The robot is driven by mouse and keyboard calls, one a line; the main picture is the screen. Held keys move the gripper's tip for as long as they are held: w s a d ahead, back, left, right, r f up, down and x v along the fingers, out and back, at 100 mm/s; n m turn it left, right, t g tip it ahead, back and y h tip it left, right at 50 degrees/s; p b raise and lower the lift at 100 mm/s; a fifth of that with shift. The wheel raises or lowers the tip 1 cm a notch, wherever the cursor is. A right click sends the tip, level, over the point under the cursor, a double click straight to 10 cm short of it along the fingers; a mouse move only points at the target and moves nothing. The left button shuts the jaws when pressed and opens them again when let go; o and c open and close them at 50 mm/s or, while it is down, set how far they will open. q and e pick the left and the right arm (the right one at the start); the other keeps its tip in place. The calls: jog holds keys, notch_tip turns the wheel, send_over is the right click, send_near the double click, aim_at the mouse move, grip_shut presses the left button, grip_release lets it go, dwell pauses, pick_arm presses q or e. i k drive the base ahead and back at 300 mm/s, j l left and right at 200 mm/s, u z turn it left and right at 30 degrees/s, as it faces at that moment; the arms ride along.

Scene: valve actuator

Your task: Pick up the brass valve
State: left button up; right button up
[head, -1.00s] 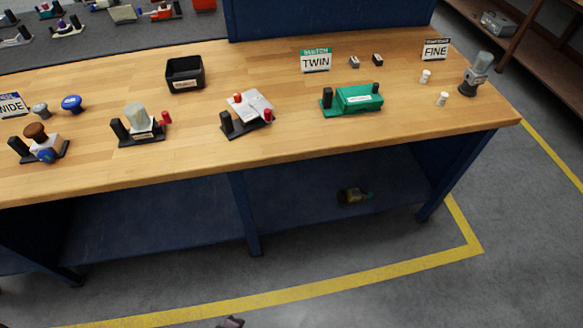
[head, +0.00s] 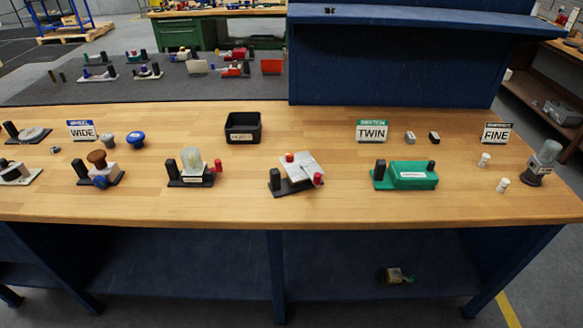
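A small dark, brassy-yellow object (head: 396,275) lies on the blue lower shelf under the bench, right of the middle leg. It has a yellowish part toward its right end. It may be the brass valve, but it is too small and shaded to be sure. No other clearly brass-coloured valve stands out on the bench top. Neither of my grippers is in the head view.
The wooden bench top (head: 330,208) overhangs the lower shelf (head: 180,265). A blue leg (head: 275,277) divides the space below. On top stand a black bin (head: 243,127), a green fixture (head: 408,175), a grey fixture (head: 297,174) and several signs. The front strip is clear.

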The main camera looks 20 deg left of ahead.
aim_at(297, 180)
jog(key=i+l+u, duration=0.5)
jog(key=u, duration=0.15)
jog(key=i+l+u, duration=0.15)
jog(key=l+u, duration=0.15)
jog(key=l, duration=0.2)
jog(key=i+l+u, duration=0.15)
jog(key=l+u, duration=0.15)
jog(key=l, duration=0.1)
